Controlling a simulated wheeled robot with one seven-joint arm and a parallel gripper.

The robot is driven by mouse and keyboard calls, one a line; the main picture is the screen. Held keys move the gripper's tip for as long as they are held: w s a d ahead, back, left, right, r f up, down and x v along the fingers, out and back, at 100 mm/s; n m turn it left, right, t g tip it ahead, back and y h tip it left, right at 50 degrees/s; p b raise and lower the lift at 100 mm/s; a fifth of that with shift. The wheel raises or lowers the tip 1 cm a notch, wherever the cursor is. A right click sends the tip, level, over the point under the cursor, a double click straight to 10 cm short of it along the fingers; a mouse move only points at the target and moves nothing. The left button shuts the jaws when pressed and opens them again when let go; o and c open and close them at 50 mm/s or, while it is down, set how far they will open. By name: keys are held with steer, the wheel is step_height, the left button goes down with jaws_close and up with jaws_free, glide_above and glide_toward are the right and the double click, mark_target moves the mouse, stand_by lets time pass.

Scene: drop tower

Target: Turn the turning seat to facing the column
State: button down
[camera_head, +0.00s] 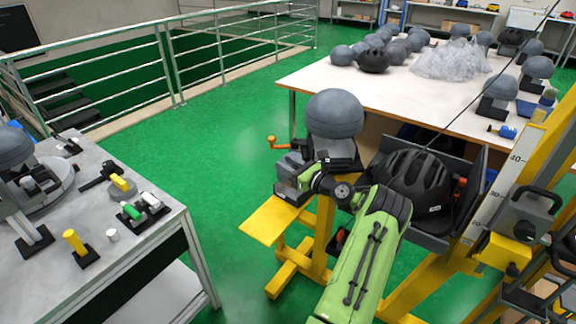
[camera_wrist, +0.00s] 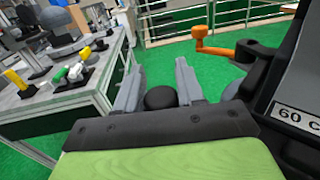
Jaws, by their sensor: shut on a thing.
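The turning seat (camera_head: 292,180) is a grey and black block on a yellow stand, with an orange crank handle (camera_head: 277,142) at its left. A grey headform (camera_head: 335,112) sits upright on it. In the wrist view the orange handle (camera_wrist: 212,44) shows beyond my fingers, and a dark body with a "60 C" label fills the right edge. My gripper (camera_wrist: 160,88) is shut on a round black knob (camera_wrist: 160,98) between its two grey fingers. The yellow column (camera_head: 500,185) with a scale stands to the right. The exact contact is hidden in the head view.
A black helmet (camera_head: 413,180) sits in a grey tray close right of my arm. A white table (camera_head: 310,78) with headforms and plastic wrap stands behind. A grey workbench (camera_head: 100,210) with small parts is at left. Green floor between is clear.

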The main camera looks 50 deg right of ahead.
steer(key=c, duration=0.8)
jaws_free()
steer(key=s+p, duration=0.1)
steer(key=s, duration=0.4)
steer(key=s+a+p, duration=0.1)
steer(key=s, duration=0.4)
steer(key=s+p, duration=0.1)
steer(key=s, duration=0.4)
steer(key=shift+s+a, duration=0.25)
steer(key=shift+s, duration=0.05)
